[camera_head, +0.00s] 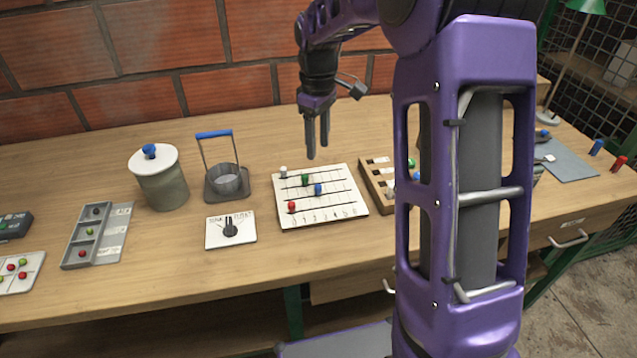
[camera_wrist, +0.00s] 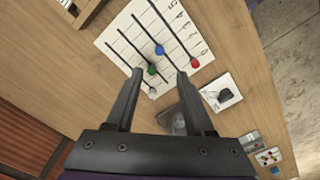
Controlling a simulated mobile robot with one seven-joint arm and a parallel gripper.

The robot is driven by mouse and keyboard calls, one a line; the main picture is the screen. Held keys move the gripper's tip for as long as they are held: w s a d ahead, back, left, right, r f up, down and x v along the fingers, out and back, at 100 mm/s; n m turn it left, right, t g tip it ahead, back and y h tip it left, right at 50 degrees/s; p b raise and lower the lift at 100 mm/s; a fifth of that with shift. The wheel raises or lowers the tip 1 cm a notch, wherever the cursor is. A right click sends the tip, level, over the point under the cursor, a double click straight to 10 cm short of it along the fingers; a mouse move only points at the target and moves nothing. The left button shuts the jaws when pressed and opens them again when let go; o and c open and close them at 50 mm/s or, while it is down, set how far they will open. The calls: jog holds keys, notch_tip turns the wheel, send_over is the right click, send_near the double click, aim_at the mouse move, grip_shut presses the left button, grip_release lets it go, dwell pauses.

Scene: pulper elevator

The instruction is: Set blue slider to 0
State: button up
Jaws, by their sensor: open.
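The slider board (camera_head: 340,178) is a white plate with parallel dark tracks and a row of numbers along its front edge. It also shows in the wrist view (camera_wrist: 127,20), where 0 is at the red knob's end. The blue slider (camera_head: 318,189) is near the middle of its track and shows in the wrist view (camera_wrist: 159,50). The red slider (camera_head: 292,206), green slider (camera_head: 305,179) and white slider (camera_head: 283,171) sit on the other tracks. My gripper (camera_head: 317,150) is open and empty, pointing down above the board's back edge. Its fingers (camera_wrist: 160,72) touch no knob.
A dial plate (camera_head: 231,230) and a wire-handled holder with a cup (camera_head: 226,182) stand left of the board. A wooden slotted block (camera_head: 376,180) is close on its right. A lidded jar (camera_head: 160,183) stands further left. Bare table lies in front of the board.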

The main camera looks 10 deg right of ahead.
aim_at(317, 186)
notch_tip(317, 186, down, 12)
jog(key=shift+r+b, duration=0.15)
jog(key=shift+b, duration=0.75)
jog(key=shift+c, duration=0.2)
grip_shut()
dwell(0.6)
